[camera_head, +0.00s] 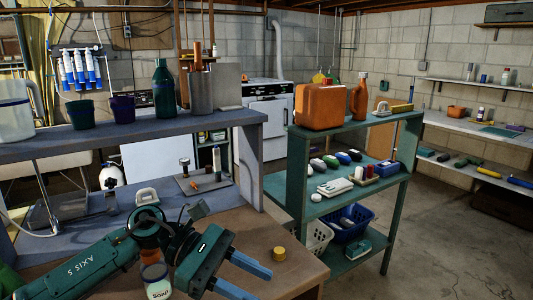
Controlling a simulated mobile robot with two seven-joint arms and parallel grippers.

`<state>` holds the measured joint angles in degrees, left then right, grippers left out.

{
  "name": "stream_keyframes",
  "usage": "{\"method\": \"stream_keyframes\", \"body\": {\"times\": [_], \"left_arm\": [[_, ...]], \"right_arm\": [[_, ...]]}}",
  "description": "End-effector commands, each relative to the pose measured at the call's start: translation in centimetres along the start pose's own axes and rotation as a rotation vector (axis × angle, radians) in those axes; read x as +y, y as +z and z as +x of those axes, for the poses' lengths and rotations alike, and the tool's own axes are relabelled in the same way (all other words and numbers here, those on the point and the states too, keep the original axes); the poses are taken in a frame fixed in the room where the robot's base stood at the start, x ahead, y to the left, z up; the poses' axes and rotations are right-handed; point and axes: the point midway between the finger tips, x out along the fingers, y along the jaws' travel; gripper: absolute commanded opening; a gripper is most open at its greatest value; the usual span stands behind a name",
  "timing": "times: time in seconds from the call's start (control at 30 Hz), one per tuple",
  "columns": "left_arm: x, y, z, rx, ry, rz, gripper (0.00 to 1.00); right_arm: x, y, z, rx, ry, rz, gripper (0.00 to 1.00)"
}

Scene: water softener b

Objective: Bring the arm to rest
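My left arm, green and marked "AXIS 5", comes in from the lower left over the brown bench top. Its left gripper (256,286) is at the bottom middle, its two blue fingers apart with nothing seen between them. It points toward the lower right. My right gripper is not in view.
A small labelled jar (158,283) stands close beside the arm, partly hidden by it. A yellow cap-like piece (279,253) sits on the brown bench top (262,226) near the fingers. A green shelf unit (295,172) stands to the right, with open floor beyond.

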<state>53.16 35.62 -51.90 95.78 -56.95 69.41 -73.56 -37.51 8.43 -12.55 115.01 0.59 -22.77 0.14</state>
Motion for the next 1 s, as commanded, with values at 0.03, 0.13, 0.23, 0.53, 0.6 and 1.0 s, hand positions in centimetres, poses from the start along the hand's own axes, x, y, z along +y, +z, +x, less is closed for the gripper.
{"method": "stream_keyframes", "body": {"times": [0.03, 0.13, 0.23, 0.53, 0.6, 1.0], "left_arm": [[-0.3, 0.5, 1.8, -0.146, 0.042, -0.134, 0.37], [0.2, 1.6, 3.4, -0.42, 0.128, -0.421, 0.37], [0.9, 1.3, 3.5, -0.693, 0.202, -0.741, 0.37], [-0.1, -9.9, 0.3, -1.518, 0.372, -1.788, 0.37], [-2.3, -14.3, 0.0, -1.723, 0.408, -2.031, 0.37], [-19.3, -28.9, 2.6, 1.619, -0.365, 1.731, 0.37]], "right_arm": [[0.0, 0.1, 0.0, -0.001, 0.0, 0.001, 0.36], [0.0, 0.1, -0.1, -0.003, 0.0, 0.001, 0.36], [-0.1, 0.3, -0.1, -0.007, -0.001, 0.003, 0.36], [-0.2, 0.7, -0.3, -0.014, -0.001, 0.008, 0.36], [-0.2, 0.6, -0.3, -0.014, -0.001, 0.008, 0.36], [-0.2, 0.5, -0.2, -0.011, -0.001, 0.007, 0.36]]}}
